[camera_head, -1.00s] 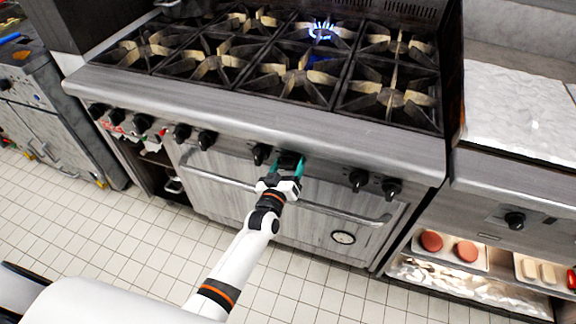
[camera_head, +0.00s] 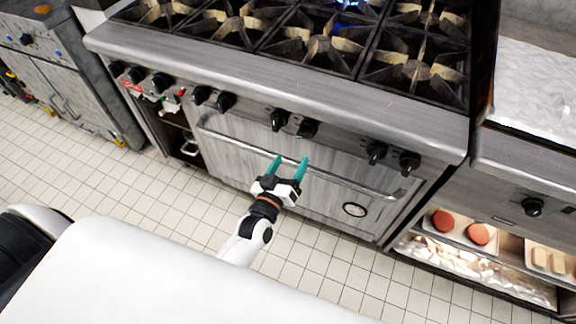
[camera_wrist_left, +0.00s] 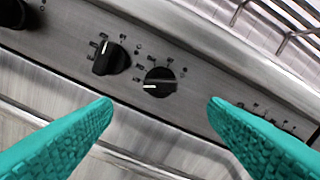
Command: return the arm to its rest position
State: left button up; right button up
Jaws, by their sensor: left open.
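My left gripper (camera_head: 289,165) is in front of the stove (camera_head: 290,85), below its row of knobs and before the oven door (camera_head: 240,145). Its two teal fingers are apart with nothing between them, and they are clear of the knobs. In the left wrist view the open fingers (camera_wrist_left: 160,108) frame the front panel, with a black knob (camera_wrist_left: 160,82) ahead between them and another knob (camera_wrist_left: 111,58) to its left. A blue flame (camera_head: 348,3) burns on a back burner at the top edge. My right gripper is not in view.
The oven handle (camera_head: 340,178) runs across the door close to my gripper. A lit shelf at right holds a tray with two reddish patties (camera_head: 443,220) and a tray of pale pieces (camera_head: 548,262). A steel cabinet (camera_head: 70,80) stands at left. Tiled floor (camera_head: 130,190) is open in front.

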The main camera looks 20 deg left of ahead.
pick_arm(q)
jog(key=shift+s, duration=0.25)
dwell(0.3)
jog(key=s+f+m+g, duration=0.1)
jog(key=s+f+g, duration=0.3)
jog(key=f, duration=0.5)
jog(key=s+f+m+g+h, duration=0.1)
jog(key=s+f+m+g, duration=0.1)
jog(key=s+f, duration=0.55)
jog(key=s+f+m+g, duration=0.1)
jog(key=s+f+g, duration=0.2)
jog(key=f, duration=0.8)
jog(key=s+a+f+m+g, duration=0.1)
jog(key=s+f, duration=0.3)
jog(key=s, duration=0.4)
jog(key=s+a+f+m+g+y, duration=0.1)
jog(key=s+a+f+g, duration=0.2)
jog(key=s, duration=0.6)
jog(key=s+a+f+m+g, duration=0.1)
jog(key=s+a+f+g, duration=0.1)
jog(key=s+f+g, duration=0.2)
jog(key=s+f, duration=0.2)
jog(key=s, duration=0.2)
jog(key=shift+s+f+y, duration=0.2)
jog(key=shift+y, duration=0.1)
